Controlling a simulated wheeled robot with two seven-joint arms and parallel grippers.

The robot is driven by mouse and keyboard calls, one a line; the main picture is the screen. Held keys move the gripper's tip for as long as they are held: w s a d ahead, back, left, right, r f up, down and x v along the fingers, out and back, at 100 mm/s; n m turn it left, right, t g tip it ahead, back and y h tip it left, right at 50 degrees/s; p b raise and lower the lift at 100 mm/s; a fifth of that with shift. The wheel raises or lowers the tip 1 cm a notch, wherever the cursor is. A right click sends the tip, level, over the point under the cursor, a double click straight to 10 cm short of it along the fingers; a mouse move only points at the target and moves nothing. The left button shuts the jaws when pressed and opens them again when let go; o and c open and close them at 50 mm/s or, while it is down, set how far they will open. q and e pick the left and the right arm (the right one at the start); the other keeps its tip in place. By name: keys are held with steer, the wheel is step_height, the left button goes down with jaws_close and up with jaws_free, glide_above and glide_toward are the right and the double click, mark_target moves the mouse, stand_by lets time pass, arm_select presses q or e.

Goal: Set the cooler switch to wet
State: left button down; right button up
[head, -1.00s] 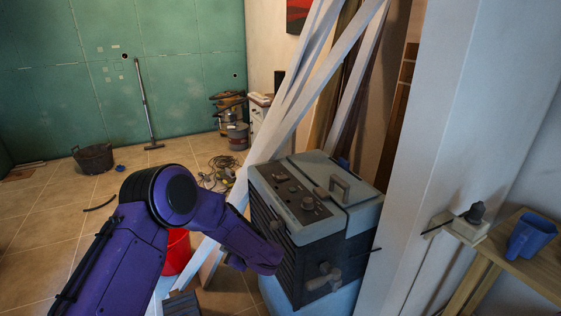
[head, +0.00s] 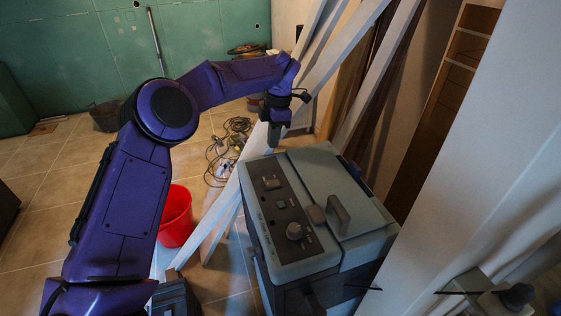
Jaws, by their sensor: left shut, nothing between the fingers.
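The cooler (head: 362,215) is a grey-blue box with a dark body, standing right of centre in the head view. The panel's lettering is too small to read. My left gripper (head: 273,138) points down, shut and empty, above and behind the panel's back edge, apart from the switches.
White planks (head: 335,58) lean behind the cooler, and a white post (head: 470,170) stands on its right. A red bucket (head: 175,217) stands on the floor at left. Cables (head: 226,146) lie on the tiles behind it.

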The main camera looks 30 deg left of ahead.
arm_select(q)
steer(key=p, duration=0.1)
glide_above(267, 183)
steer(key=w+d, duration=0.1)
steer(key=w, duration=0.1)
step_height(267, 183, down, 5)
steer(key=f+p, duration=0.1)
steer(key=f, duration=0.1)
steer(key=s+f+p, duration=0.1)
steer(key=f, duration=0.2)
steer(key=f+p, duration=0.1)
steer(key=f, duration=0.1)
steer(key=shift+s+a+f, duration=0.3)
steer(key=shift+a+f, duration=0.05)
steer(key=shift+f+p, duration=0.25)
steer(key=shift+p, duration=0.05)
steer(key=shift+s, duration=0.1)
arm_select(e)
steer(key=r, duration=0.2)
steer(key=s+r, duration=0.1)
steer(key=r, duration=0.1)
steer(key=shift+r, duration=0.35)
